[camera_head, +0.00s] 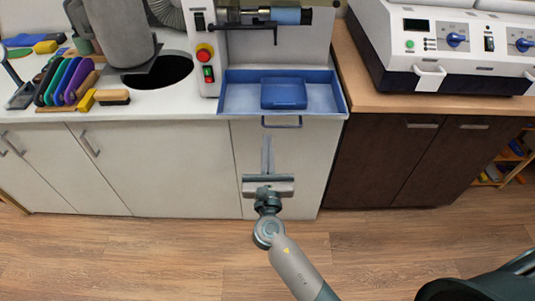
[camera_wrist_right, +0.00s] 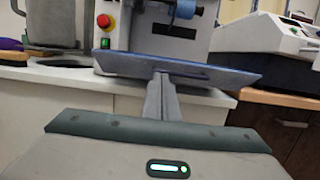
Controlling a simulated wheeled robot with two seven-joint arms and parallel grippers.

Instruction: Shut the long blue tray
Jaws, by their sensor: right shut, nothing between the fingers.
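The long blue tray (camera_head: 335,100) sticks out under the grey machine in the head view, with a bar handle (camera_head: 281,122) on its front. A smaller blue box (camera_head: 284,93) sits inside it. In the right wrist view the tray (camera_wrist_right: 205,70) is seen nearly edge-on, beyond the fingers. My right gripper (camera_head: 266,142) is shut and empty, below the tray's front and in front of the white cabinet. Its fingers (camera_wrist_right: 161,84) point toward the tray in the right wrist view. Whether they touch it I cannot tell. My left gripper is not in view.
The grey machine (camera_head: 275,48) with a red button stands behind the tray. Coloured shoe-shaped pieces and brushes (camera_head: 112,97) lie on the left counter. A white machine (camera_head: 450,45) stands on the wooden counter at right. The floor in front is clear.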

